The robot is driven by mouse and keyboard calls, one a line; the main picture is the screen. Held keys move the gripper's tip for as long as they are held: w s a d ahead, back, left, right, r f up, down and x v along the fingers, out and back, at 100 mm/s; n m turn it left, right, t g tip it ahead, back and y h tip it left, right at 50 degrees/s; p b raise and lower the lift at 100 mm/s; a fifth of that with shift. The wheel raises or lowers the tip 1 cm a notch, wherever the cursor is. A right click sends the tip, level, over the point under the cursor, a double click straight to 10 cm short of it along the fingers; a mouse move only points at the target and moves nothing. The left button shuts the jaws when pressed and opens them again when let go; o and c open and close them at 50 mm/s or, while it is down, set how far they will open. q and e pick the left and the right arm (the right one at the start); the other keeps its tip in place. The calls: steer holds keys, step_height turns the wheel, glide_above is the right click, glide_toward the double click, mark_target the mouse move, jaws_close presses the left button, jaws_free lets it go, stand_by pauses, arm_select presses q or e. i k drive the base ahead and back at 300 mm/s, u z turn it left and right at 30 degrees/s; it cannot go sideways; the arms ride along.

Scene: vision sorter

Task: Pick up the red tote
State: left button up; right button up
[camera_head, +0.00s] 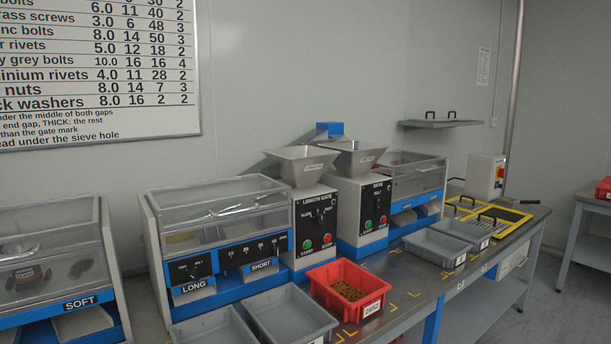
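The red tote (363,297) stands on the workbench at the lower middle of the head view, in front of the length gate machine. It is an open bin with small brass-coloured parts (345,288) inside and a white label on its front. A grey tray stands close to its left. Neither of my grippers shows in this view.
Grey trays (291,314) stand left of the tote, and more grey trays (434,247) stand to its right. The length gate machine (316,226) and the sieve machine (363,206) rise behind. Bare bench with yellow corner marks (408,287) lies just right of the tote.

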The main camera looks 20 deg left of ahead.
mark_target(354, 292)
steer(key=z, duration=0.5)
steer(key=i, duration=1.5)
steer(key=u, duration=0.8)
